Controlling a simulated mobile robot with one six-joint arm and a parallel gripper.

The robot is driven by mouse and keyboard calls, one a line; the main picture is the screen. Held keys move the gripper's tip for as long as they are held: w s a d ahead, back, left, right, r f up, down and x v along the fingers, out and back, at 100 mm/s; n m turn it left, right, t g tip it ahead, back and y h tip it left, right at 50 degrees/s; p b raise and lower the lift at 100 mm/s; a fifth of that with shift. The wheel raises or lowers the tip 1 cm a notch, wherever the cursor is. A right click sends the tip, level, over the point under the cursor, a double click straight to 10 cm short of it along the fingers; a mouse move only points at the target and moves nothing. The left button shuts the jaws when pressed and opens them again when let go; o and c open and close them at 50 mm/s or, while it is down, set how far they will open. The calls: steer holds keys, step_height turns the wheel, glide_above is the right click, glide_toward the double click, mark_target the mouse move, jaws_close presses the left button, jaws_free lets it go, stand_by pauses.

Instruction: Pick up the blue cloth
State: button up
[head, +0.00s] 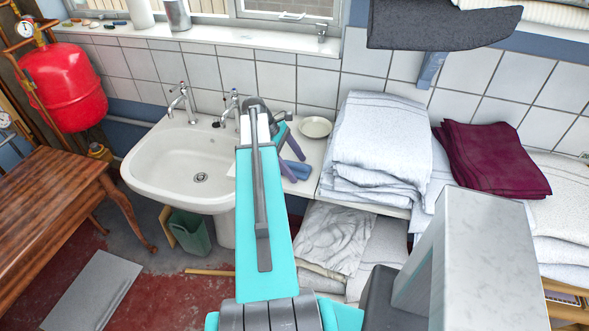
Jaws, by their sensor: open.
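A small folded blue cloth (300,170) lies on the white ledge (312,149) to the right of the sink. My gripper (297,168) is at the far end of my teal arm, right at the cloth. Its grey-purple fingers are apart, one reaching down beside the cloth's far side and the other at its near left. The cloth shows between and to the right of the fingertips. Whether the fingers touch it cannot be told. My arm hides part of the ledge and the sink's right side.
A white sink (160,160) with taps is left of my arm. A pale dish (315,126) stands behind the cloth. White folded linens (375,135) are close on the right, with a maroon cloth (492,160) beyond. A dark grey cloth (435,25) lies on the upper shelf.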

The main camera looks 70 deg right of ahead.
mark_target(301, 165)
stand_by(0.4)
steer(key=c, duration=1.1)
steer(key=shift+r, duration=0.15)
steer(key=shift+c, duration=0.2)
steer(key=shift+r+b, duration=0.95)
steer(key=shift+r, duration=0.7)
steer(key=w+a+r+b, duration=0.1)
steer(key=a+b, duration=0.2)
steer(key=a, duration=1)
steer(key=shift+w+a+b, duration=0.3)
steer(key=shift+a+b, duration=0.05)
steer(key=shift+a, duration=0.05)
steer(key=shift+w+a+r, duration=0.15)
steer(key=shift+a+r, duration=0.05)
steer(key=shift+a, duration=0.8)
